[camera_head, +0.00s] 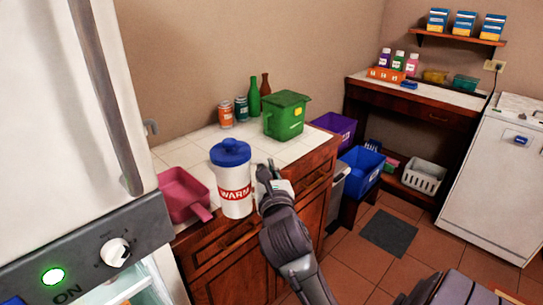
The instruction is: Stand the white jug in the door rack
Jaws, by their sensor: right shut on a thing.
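The white jug (235,193) has a blue lid and a red-and-white band reading "WARM". It is upright at the front edge of the tiled counter; I cannot tell whether its base touches the counter or is lifted just off it. My right gripper (265,183) is at the jug's right side and shut on it; the exact grip is partly hidden. The door rack is not clearly visible. Part of the fridge's pale interior (130,285) shows at the lower left, below the control panel. My left gripper is not in view.
A pink pan (183,194) sits left of the jug. A green bin (287,115), bottles and cans stand behind it. The fridge's upper door (60,120) and knob panel (85,258) fill the left side. Tiled floor (350,270) lies right of the wooden cabinet.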

